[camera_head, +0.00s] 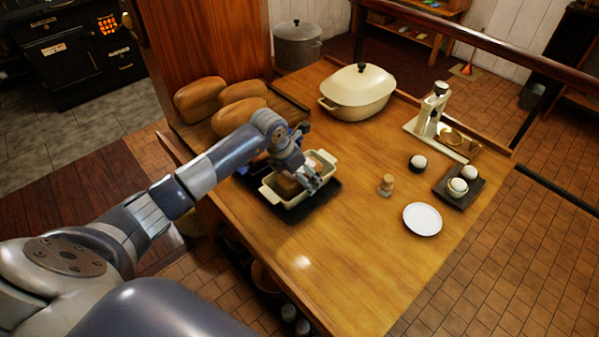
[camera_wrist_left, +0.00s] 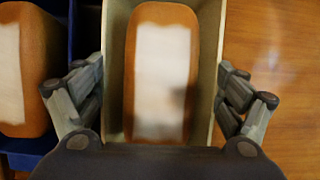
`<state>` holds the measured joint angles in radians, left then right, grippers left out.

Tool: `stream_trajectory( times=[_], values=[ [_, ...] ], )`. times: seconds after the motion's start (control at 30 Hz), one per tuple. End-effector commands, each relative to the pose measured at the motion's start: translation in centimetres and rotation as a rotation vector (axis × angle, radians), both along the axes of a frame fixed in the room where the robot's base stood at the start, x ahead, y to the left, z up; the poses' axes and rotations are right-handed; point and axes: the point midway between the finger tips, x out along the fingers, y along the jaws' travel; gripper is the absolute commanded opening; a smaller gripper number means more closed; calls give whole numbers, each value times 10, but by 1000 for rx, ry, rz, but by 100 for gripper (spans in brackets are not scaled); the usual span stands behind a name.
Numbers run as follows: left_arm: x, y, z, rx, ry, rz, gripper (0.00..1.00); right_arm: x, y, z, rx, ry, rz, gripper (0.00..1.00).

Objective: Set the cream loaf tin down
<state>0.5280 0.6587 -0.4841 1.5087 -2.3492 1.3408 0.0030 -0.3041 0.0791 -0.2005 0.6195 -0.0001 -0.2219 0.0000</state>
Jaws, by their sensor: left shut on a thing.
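The cream loaf tin (camera_head: 325,160) holds a brown loaf (camera_head: 288,187) and is at the left part of the wooden table, over a dark flat mat or tray (camera_head: 331,196). My left gripper (camera_head: 304,178) is shut on the tin from above. In the left wrist view my left gripper (camera_wrist_left: 160,85) has its fingers on both outer sides of the tin (camera_wrist_left: 210,50), with the pale-topped loaf (camera_wrist_left: 162,65) between its walls. I cannot tell whether the tin's base touches the dark surface. My right gripper is not in view.
A blue tin (camera_wrist_left: 75,25) with another loaf (camera_wrist_left: 25,70) stands close beside the cream tin. Several loaves (camera_head: 200,98) lie behind it. The table front is clear.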

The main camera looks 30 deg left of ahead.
Motion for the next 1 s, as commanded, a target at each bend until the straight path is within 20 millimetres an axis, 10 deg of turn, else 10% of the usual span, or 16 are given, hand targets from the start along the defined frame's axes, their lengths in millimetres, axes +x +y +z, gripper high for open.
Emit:
stream_trajectory(
  times=[0.43, 0.47, 0.5, 1.0],
  values=[
    [2, 1, -9, 0, -9, 1, 58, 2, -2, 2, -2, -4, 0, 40],
    [1, 1, -11, 1, -6, 1, 91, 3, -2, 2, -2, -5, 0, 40],
    [1, 1, -10, 1, -6, 1, 100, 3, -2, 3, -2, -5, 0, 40],
    [1, 1, -6, 0, -5, 1, 100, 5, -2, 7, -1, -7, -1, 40]
  ],
)
